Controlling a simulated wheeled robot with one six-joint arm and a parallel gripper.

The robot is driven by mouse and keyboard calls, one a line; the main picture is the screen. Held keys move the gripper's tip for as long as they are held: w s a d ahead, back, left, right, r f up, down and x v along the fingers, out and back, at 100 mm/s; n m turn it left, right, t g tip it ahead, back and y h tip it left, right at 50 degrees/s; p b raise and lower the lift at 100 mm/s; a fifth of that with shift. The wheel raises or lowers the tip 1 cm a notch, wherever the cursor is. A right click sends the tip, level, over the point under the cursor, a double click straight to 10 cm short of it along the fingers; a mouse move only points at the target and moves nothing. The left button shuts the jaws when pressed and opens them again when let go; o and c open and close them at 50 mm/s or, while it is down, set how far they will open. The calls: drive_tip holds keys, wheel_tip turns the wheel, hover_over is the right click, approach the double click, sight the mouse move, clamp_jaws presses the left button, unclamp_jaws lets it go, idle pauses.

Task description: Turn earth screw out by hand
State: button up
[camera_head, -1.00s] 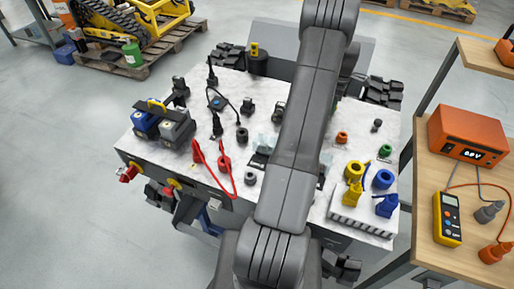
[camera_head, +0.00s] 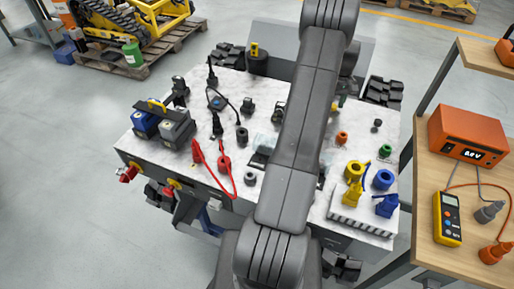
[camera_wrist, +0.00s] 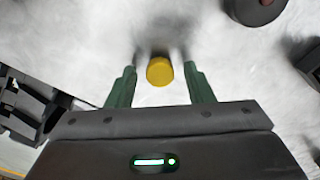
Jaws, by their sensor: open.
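In the wrist view a round yellow knob (camera_wrist: 160,72) stands on the pale speckled surface, seen end-on; it may be the earth screw. My gripper (camera_wrist: 160,66) is open, with one green finger on each side of the knob. A gap shows between the knob and each finger, so neither finger visibly touches it. In the head view my arm hides most of the gripper and the spot below it. The pale worktop (camera_head: 285,190) of the carrier carries the parts.
Red leads (camera_head: 222,170) and blue and grey boxes (camera_head: 160,125) are on the left. Yellow (camera_head: 352,190) and blue (camera_head: 386,205) connectors stand on a white tray at the front right. A side table with an orange meter (camera_head: 468,135) is at the right. A dark round part (camera_wrist: 258,8) is near the gripper.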

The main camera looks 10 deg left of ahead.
drive_tip(key=m, duration=1.4)
drive_tip(key=shift+m, duration=0.3)
drive_tip(key=m, duration=0.5)
drive_tip(key=c, duration=0.8)
drive_tip(key=n, duration=0.3)
drive_tip(key=shift+n, duration=0.3)
drive_tip(key=n, duration=0.4)
drive_tip(key=shift+n, duration=1)
